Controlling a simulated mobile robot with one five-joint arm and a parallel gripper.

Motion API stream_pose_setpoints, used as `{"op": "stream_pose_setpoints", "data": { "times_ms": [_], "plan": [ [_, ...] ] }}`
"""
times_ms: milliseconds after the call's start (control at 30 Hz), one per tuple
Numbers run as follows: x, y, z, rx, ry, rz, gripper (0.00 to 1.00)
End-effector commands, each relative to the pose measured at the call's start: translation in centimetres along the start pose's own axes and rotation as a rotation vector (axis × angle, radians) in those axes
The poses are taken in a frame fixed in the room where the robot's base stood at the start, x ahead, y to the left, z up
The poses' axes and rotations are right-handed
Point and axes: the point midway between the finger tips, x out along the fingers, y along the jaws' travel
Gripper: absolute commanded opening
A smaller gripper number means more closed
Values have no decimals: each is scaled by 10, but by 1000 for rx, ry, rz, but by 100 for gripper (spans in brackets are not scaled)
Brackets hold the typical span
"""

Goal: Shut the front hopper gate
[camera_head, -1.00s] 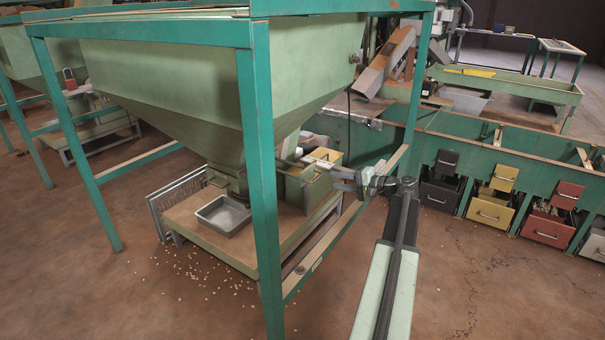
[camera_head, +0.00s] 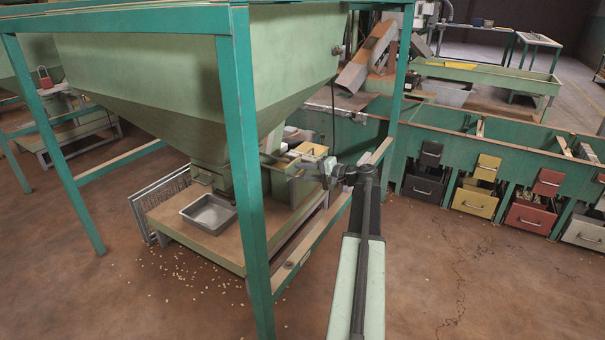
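The front hopper (camera_head: 190,95) is a large pale-green funnel hung in a teal frame. Its narrow spout (camera_head: 212,178) ends just above a wooden-topped stand (camera_head: 178,222). The gate parts at the spout are small and partly in shadow; I cannot tell how far the gate is open. My gripper (camera_head: 296,170) is at the right of the spout, beside a small yellow-topped green box (camera_head: 310,150). Its fingers are small and overlap the green parts behind, so their opening and any contact are unclear.
A grey metal tray (camera_head: 208,214) sits on the stand under the spout. A teal frame post (camera_head: 243,180) stands close left of my gripper. Nuts are scattered on the floor. A bench with coloured drawers (camera_head: 475,198) runs along the right; open floor lies before it.

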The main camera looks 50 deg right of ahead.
Motion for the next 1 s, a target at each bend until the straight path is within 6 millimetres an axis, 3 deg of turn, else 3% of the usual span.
{"op": "stream_pose_setpoints", "data": {
  "times_ms": [33,100,1000],
  "plan": [
    [0,0,0,0,0,0,11],
    [0,0,0,0,0,0,0],
    [1,0,1,-1,-2,1,0]
  ]
}}
